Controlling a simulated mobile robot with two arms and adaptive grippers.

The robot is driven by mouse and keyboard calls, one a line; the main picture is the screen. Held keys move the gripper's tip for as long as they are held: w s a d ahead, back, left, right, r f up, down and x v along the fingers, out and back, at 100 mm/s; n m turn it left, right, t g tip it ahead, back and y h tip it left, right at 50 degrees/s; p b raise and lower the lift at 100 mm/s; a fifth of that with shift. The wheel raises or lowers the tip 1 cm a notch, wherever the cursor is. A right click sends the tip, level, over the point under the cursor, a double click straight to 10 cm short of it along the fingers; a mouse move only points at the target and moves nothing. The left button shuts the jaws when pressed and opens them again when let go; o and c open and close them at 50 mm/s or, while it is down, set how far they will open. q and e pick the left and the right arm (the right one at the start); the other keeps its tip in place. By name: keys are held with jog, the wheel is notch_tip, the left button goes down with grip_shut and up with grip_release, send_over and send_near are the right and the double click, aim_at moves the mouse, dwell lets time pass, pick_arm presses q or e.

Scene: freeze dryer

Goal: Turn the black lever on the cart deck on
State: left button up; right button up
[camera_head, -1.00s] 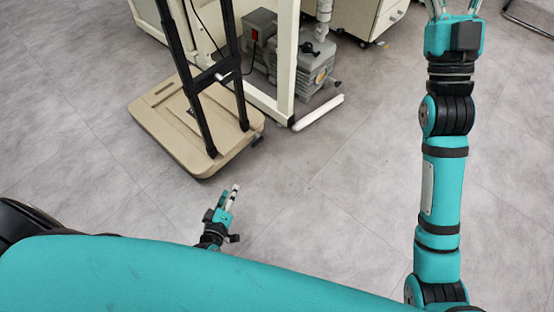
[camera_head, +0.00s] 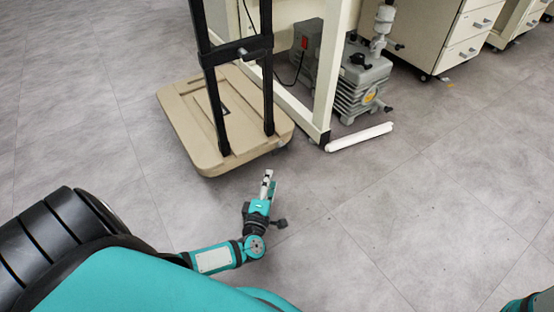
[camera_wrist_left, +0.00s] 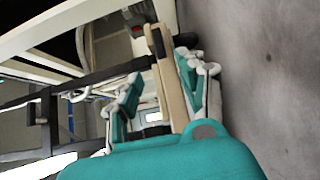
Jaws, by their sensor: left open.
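The cart deck (camera_head: 190,120) is a beige platform with a black upright handle frame (camera_head: 212,85). A small dark part (camera_head: 225,108) shows on the deck beside this frame; I cannot tell if it is the black lever. My left gripper (camera_head: 268,180) is low over the floor, in front of the deck's near right corner, apart from it. In the left wrist view the beige deck (camera_wrist_left: 168,75) appears edge-on between the spread fingers of this gripper (camera_wrist_left: 160,95), with a small black part (camera_wrist_left: 157,46) on it. My right gripper is out of view.
A cream frame (camera_head: 335,75) stands right behind the deck, with a grey pump (camera_head: 360,88) inside it. A white bar (camera_head: 358,137) lies on the floor by its leg. Drawer cabinets (camera_head: 465,45) stand at the back right. The floor at right is clear.

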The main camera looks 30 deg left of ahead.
aim_at(276, 154)
pick_arm(q)
jog(key=b+x, duration=0.2)
jog(key=x, duration=0.3)
jog(key=b+x, duration=0.3)
jog(key=x, duration=0.2)
jog(key=shift+w+f, duration=0.1)
jog(key=shift+f, duration=0.1)
jog(key=shift+w+a+r+b, duration=0.2)
jog(key=shift+w+a+b, duration=0.1)
jog(key=shift+w, duration=0.3)
jog(key=shift+c, duration=0.5)
grip_shut()
